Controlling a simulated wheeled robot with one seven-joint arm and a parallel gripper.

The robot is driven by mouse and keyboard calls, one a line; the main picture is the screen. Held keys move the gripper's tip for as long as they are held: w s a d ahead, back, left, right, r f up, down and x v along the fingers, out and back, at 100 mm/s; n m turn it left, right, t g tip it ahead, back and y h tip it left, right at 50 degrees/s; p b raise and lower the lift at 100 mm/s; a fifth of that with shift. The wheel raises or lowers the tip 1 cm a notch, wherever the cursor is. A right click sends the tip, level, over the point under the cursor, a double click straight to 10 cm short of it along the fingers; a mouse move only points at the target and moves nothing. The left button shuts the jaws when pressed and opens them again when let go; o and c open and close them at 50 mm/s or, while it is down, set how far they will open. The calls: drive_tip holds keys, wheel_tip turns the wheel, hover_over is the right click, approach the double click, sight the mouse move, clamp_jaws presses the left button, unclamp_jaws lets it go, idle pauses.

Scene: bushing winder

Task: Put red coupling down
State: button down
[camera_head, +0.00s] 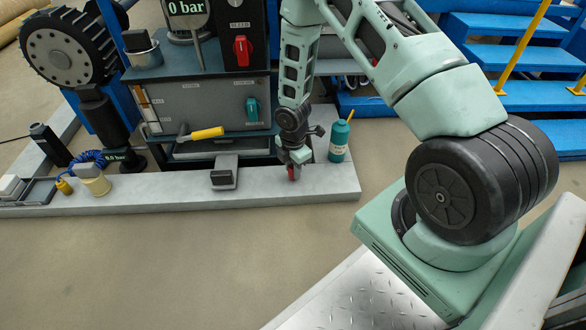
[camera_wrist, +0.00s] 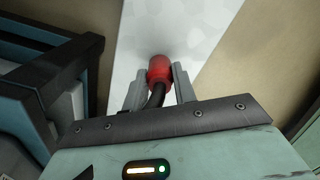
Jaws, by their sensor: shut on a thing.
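The red coupling (camera_wrist: 160,69) is between the two fingers of my gripper (camera_wrist: 160,84) in the wrist view. A dark hose or stem (camera_wrist: 155,96) runs from it back toward the gripper body. In the head view the red coupling (camera_head: 293,173) shows small below my gripper (camera_head: 294,164), over the light grey ledge (camera_head: 330,192). My gripper is shut on the coupling and points down. The coupling is at or just above the ledge; I cannot tell whether it touches.
A teal bottle (camera_head: 338,142) stands on the ledge right of my gripper. A grey block (camera_head: 224,172) sits to its left. A yellow-handled tool (camera_head: 203,134) lies on the machine front. A pale yellow pot (camera_head: 93,180) stands further left. The ledge between block and gripper is clear.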

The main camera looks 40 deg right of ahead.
sight(292, 167)
drive_tip(key=shift+f, duration=0.25)
drive_tip(key=c, duration=1.1)
unclamp_jaws()
drive_tip(key=shift+f, duration=0.1)
wheel_tip(292, 167, up, 13)
drive_tip(key=p, duration=0.9)
drive_tip(key=s+a+r+m, duration=0.2)
drive_tip(key=a+r+m, duration=0.1)
drive_tip(key=a+r, duration=0.9)
drive_tip(key=s+a+r+m, duration=0.4)
drive_tip(key=s+a+r, duration=0.4)
drive_tip(key=r, duration=0.3)
drive_tip(key=s+a+r+m, duration=0.1)
drive_tip(key=s+r, duration=0.1)
drive_tip(key=s, duration=0.2)
drive_tip(key=s+a+r+m, duration=0.1)
drive_tip(key=s+a+r, duration=0.1)
drive_tip(key=s, duration=0.3)
drive_tip(key=s+a+r+m, duration=0.1)
drive_tip(key=s+r, duration=0.1)
drive_tip(key=s, duration=0.3)
drive_tip(key=shift+s+a+r+y, duration=0.15)
drive_tip(key=shift+a+r+y, duration=0.05)
drive_tip(key=shift+r+y, duration=0.1)
